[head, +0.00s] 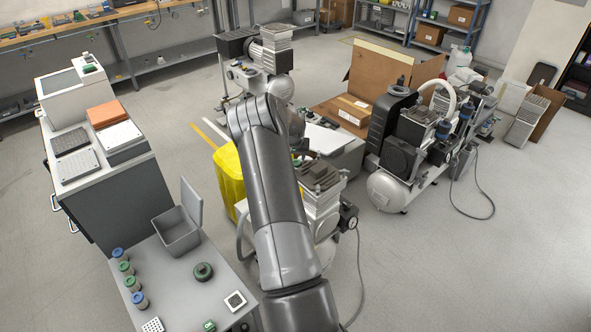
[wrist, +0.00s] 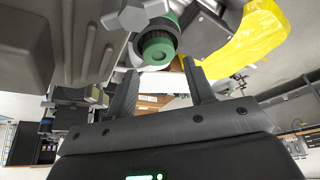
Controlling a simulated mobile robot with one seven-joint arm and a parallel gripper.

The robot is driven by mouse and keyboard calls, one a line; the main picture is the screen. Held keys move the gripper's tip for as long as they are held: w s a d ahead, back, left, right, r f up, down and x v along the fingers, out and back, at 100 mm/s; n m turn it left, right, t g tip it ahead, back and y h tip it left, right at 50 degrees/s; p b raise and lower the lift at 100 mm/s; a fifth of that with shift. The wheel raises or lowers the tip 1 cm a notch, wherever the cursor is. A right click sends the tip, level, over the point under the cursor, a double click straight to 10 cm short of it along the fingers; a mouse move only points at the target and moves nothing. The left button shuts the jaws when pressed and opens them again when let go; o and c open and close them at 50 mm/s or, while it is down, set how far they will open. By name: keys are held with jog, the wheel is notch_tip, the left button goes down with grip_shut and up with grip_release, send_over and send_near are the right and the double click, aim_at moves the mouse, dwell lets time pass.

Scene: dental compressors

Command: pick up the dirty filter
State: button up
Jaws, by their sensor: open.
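A round filter-like part with a green face and dark rim (wrist: 158,48) shows at the top middle of the wrist view, among grey machine parts. I cannot tell from its look whether it is dirty. My gripper (wrist: 159,67) is open, with its two fingers apart and pointing toward this part. The part appears just beyond the fingertips, and nothing is held. In the head view my arm reaches over the nearest compressor (head: 321,200) and hides the gripper. A dark green round part (head: 203,271) lies on the grey table.
The grey table (head: 185,300) also carries several blue- and green-capped cylinders (head: 123,267) and an open grey bin (head: 178,237). A yellow bin (head: 229,180) stands beside my arm. Another compressor (head: 392,185) is at right. Open floor (head: 480,260) lies at lower right.

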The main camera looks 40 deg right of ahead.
aim_at(296, 163)
jog(key=shift+x, duration=1.8)
jog(key=shift+s, duration=0.1)
jog(key=shift+c, duration=0.3)
jog(key=c, duration=1)
